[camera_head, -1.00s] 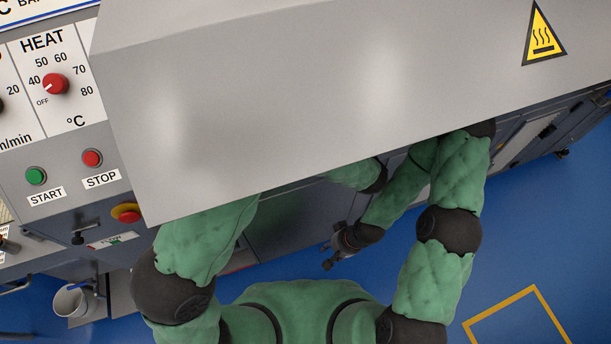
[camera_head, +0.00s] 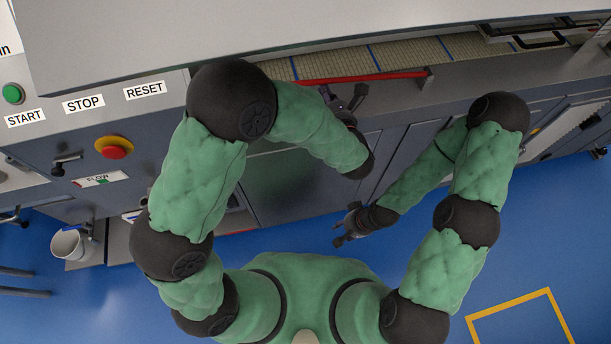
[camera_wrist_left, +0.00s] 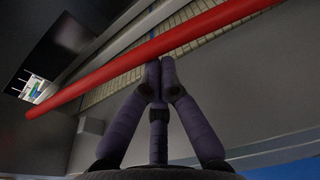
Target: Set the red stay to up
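The red stay (camera_head: 376,77) is a thin red bar lying nearly level along the machine's front opening, below the grey hood. Its right end is at a small grey bracket (camera_head: 428,78). In the left wrist view the red stay (camera_wrist_left: 145,52) crosses diagonally just beyond the fingertips. My left gripper (camera_head: 345,97) is just below the bar; in the wrist view its fingertips (camera_wrist_left: 161,62) are together with nothing visible between them. Whether they touch the bar is unclear. My right gripper (camera_head: 343,226) hangs low over the floor, away from the stay; its finger opening is unclear.
The grey hood (camera_head: 270,25) overhangs the opening, with a beige gridded belt (camera_head: 400,57) beneath. A control panel with a green start button (camera_head: 13,93) and a red emergency stop (camera_head: 114,148) is at left. A white bucket (camera_head: 68,243) stands below. Blue floor is free at right.

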